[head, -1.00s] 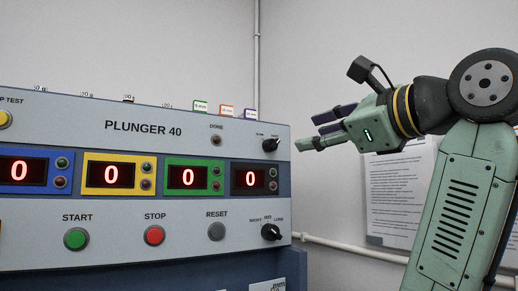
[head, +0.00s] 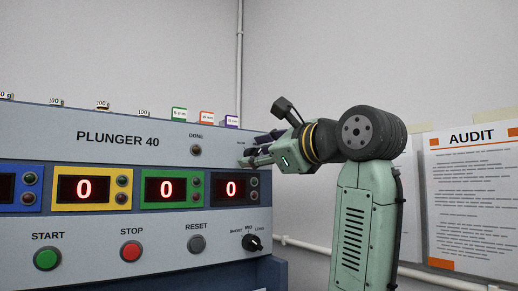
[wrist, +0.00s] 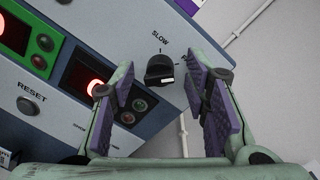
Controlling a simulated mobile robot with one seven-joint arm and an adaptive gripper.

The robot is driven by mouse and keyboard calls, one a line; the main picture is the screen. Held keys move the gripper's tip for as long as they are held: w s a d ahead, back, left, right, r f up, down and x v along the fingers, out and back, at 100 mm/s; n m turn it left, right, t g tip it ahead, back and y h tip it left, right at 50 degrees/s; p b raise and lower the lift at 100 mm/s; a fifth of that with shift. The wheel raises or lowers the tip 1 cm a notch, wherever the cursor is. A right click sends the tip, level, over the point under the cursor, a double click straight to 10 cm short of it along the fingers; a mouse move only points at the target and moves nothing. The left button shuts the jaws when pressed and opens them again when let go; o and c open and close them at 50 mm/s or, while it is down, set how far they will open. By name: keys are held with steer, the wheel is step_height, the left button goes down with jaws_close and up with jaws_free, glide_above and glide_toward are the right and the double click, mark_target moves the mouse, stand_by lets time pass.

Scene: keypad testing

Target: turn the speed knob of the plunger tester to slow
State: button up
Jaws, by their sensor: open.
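The plunger tester (head: 110,120) is a grey panel with coloured displays on the left of the head view. Its black speed knob (wrist: 160,70) shows in the wrist view on the panel's corner, with the SLOW label (wrist: 161,36) beside it and a second label partly hidden by a finger. A white mark shows on the knob; I cannot tell its setting.
A second black knob (head: 251,242) marked SHORT, MED and LONG sits lower on the panel. START (head: 47,258), STOP (head: 131,251) and RESET (head: 197,243) buttons line the bottom. Small coloured blocks (head: 206,118) stand on top. An AUDIT sheet (head: 470,200) hangs at right.

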steer(key=shift+c, duration=0.2)
jaws_close()
stand_by(0.4)
